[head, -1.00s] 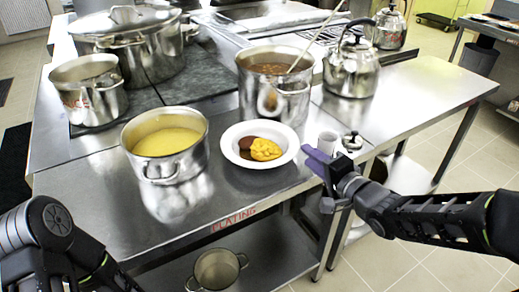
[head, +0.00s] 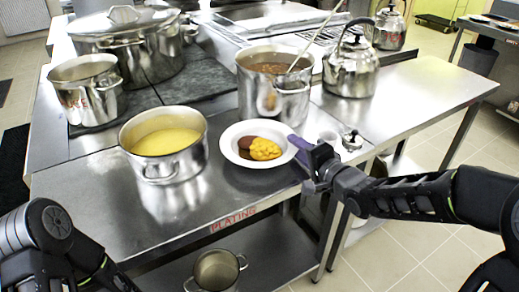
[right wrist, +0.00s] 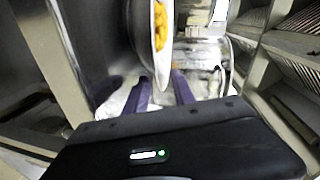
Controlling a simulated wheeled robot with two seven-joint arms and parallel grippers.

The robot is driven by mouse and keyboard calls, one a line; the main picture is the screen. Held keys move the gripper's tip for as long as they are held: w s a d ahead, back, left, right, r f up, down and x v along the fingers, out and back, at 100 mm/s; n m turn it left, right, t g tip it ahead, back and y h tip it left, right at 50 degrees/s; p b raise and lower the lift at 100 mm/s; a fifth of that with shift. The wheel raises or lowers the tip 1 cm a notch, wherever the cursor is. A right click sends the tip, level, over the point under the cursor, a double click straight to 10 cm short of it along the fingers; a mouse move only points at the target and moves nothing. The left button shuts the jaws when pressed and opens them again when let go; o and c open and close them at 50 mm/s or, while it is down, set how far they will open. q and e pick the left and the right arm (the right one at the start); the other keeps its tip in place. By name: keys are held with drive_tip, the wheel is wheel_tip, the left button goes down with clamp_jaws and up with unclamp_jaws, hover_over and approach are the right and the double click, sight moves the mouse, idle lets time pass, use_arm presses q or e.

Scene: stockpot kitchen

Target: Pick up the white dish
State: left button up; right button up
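The white dish (head: 230,151) sits on the steel table, right of the pot of yellow soup. It holds yellow food (head: 264,149) and a brown piece (head: 245,143). My right gripper (head: 296,144) is at the dish's right rim, its purple fingers reaching over the edge. In the right wrist view, the dish (right wrist: 144,35) is seen edge-on, and its near rim lies between the two spread fingers (right wrist: 162,84). Whether either finger touches the rim cannot be told. My left arm shows at the lower left, but its gripper is out of frame.
The yellow soup pot (head: 165,171) stands close on the dish's left. A tall pot with a ladle (head: 273,103) stands behind it. A small white cup (head: 328,139) and a small lidded item (head: 351,140) are right of my gripper. A kettle (head: 351,74) stands farther back.

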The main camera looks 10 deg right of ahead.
drive_tip(key=shift+c, duration=0.3)
drive_tip(key=c, duration=0.6)
clamp_jaws()
idle(0.7)
drive_tip(key=shift+r, duration=0.15)
